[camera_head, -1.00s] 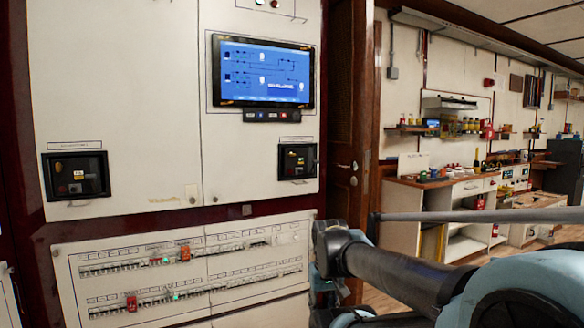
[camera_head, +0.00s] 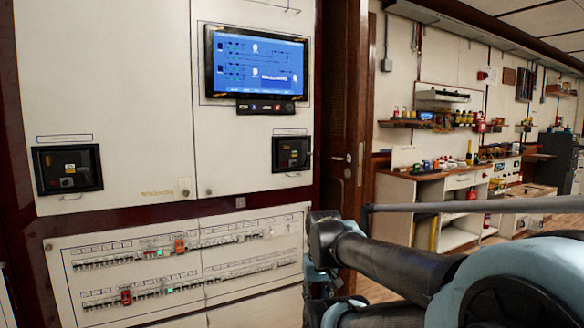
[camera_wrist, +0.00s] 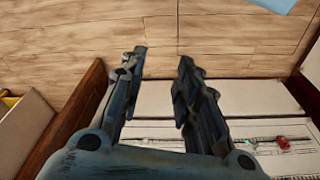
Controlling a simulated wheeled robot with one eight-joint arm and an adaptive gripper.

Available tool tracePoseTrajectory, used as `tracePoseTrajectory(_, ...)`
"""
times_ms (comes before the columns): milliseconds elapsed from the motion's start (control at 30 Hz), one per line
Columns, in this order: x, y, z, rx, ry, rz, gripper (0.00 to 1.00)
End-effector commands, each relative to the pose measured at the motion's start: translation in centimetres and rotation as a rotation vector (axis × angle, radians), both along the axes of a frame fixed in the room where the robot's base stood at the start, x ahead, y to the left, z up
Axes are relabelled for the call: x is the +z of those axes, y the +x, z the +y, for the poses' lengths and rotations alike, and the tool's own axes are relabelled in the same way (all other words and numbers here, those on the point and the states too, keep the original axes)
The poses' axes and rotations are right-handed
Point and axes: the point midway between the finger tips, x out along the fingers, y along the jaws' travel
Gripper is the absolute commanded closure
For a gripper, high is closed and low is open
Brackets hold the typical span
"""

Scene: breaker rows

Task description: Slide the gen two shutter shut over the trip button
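Two black breaker units are set in the white cabinet front in the head view: a left unit (camera_head: 67,169) and a right unit (camera_head: 292,153). Their labels are too small to read, so I cannot tell which is gen two. The shutter and trip button are too small to make out. My gripper (camera_wrist: 162,60) shows in the wrist view, with its two fingers apart and nothing between them. It points at wooden planks, away from the units. In the head view my folded arm is at the lower right, to the right of the cabinet.
A blue screen (camera_head: 257,63) sits above the right unit. A lower panel (camera_head: 190,262) carries breaker rows with red and green marks. A brown wooden door (camera_head: 345,110) stands right of the cabinet, and a workbench (camera_head: 455,190) stands further back. The cabinet front looks unobstructed.

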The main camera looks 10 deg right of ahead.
Motion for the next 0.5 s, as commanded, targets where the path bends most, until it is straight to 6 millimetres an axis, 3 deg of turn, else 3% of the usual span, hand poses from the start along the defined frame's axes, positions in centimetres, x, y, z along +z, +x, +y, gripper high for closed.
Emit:
tracePoseTrajectory(200,0.0,0.0,0.0,0.0,0.0,0.0,0.7)
tracePoseTrajectory(267,0.0,0.0,0.0,0.0,0.0,0.0,0.64)
tracePoseTrajectory(367,0.7,-0.4,0.4,0.01,0.017,-0.021,0.64)
tracePoseTrajectory(500,2.1,2.2,2.1,0.065,0.098,-0.072,0.64)
